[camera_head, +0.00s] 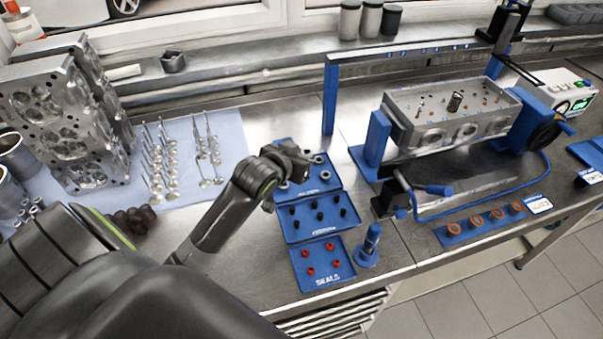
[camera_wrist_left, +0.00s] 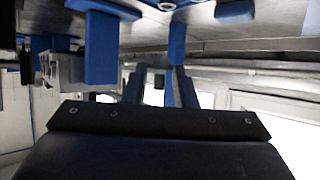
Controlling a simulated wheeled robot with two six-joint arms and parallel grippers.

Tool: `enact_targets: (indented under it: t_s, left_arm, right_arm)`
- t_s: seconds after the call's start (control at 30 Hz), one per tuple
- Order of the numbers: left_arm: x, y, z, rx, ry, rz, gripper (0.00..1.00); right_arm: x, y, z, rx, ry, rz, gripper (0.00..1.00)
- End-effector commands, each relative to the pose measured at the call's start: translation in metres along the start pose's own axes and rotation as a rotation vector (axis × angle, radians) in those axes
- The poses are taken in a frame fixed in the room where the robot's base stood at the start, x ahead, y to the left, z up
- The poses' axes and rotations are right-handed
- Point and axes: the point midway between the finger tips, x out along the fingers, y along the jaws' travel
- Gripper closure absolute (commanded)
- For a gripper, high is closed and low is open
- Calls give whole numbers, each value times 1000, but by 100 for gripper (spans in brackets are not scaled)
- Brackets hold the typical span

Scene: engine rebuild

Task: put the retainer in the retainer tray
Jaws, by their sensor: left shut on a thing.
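My left gripper (camera_head: 292,160) is over the back section of the blue tray set, at its upper left part. This back section, the retainer tray (camera_head: 322,188), has a few small metallic ring-shaped pieces in it; its label is too small to read surely. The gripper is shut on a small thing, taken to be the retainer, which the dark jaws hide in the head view. In the left wrist view the two fingers (camera_wrist_left: 158,76) stand a little apart, and the held piece is not clear between them. My right gripper is not in view.
The middle tray (camera_head: 332,226) holds black pieces and the seals tray (camera_head: 342,270) red ones. A blue upright tool (camera_head: 370,245) stands beside them. Valves (camera_head: 165,165) lie on a cloth to the left. A cylinder head (camera_head: 450,115) sits in a blue stand to the right.

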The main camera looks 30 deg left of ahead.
Motion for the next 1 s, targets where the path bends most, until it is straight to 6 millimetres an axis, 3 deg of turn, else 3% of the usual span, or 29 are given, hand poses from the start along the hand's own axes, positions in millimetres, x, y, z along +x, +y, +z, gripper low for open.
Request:
enact_targets:
  t_s: [0.3,0.7,1.0]
  left_arm:
    - [24,-5,48,-9,-6,0,96]
    - [45,-5,87,-6,-4,-1,96]
    - [48,-5,92,-4,-1,-1,96]
  right_arm:
    - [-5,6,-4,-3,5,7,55]
    - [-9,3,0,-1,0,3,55]
    - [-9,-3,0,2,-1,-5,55]
